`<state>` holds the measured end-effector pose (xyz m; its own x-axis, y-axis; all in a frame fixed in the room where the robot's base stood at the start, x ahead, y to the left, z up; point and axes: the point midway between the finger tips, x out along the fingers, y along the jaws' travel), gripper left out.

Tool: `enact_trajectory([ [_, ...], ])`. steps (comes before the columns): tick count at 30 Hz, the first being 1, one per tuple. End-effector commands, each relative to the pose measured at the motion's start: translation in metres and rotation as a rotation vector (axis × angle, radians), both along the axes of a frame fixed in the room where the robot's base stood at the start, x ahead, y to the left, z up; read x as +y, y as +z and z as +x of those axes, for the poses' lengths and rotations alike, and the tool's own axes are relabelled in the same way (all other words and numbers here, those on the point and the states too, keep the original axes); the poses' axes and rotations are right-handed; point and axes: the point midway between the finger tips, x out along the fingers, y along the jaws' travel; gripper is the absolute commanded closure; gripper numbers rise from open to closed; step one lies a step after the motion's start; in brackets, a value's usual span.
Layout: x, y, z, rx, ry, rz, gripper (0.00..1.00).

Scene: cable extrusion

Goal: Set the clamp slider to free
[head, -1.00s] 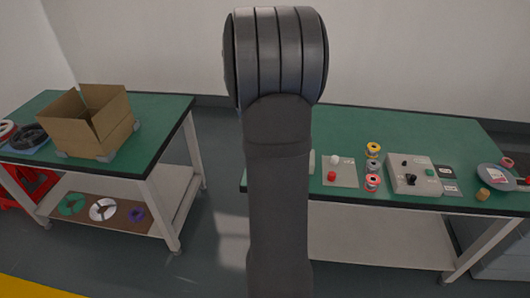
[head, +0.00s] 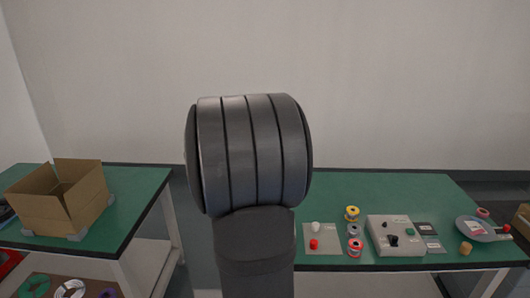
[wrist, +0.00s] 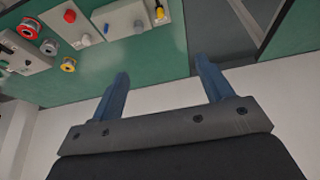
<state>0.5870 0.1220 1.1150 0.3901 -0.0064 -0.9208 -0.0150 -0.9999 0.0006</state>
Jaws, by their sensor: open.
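My gripper (wrist: 162,70) is open and empty in the wrist view, its two blue fingers wide apart over the table edge. Beyond the fingertips is a pale box (wrist: 120,20) with a yellow part (wrist: 160,12) and a small blue part (wrist: 137,25). The clamp slider may be on this box, but no label or setting can be read. In the head view my arm hides this box. A grey control box (head: 377,222) with black knobs and a green button stands farther right there. My gripper's fingers are not visible in the head view.
A panel (head: 315,238) with a red button (head: 314,244) and a white knob lies beside several wire spools (head: 355,247). The green table (head: 400,188) is clear behind them. A cardboard box (head: 60,205) stands on the left table. A round plate (head: 478,227) lies far right.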

Motion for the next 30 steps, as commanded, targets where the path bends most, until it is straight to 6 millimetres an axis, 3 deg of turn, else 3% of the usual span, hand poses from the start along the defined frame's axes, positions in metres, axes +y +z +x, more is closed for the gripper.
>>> enact_trajectory([
  [1,0.002,-0.013,0.006,0.008,-0.014,-0.003,0.37],
  [6,0.008,-0.068,0.033,0.013,-0.095,-0.004,0.70],
  [12,0.013,-0.119,0.053,0.012,-0.167,-0.001,0.70],
  [20,0.013,-0.144,0.063,0.009,-0.183,0.001,0.70],
  [30,0.007,-0.207,0.088,0.011,-0.184,0.001,0.70],
])
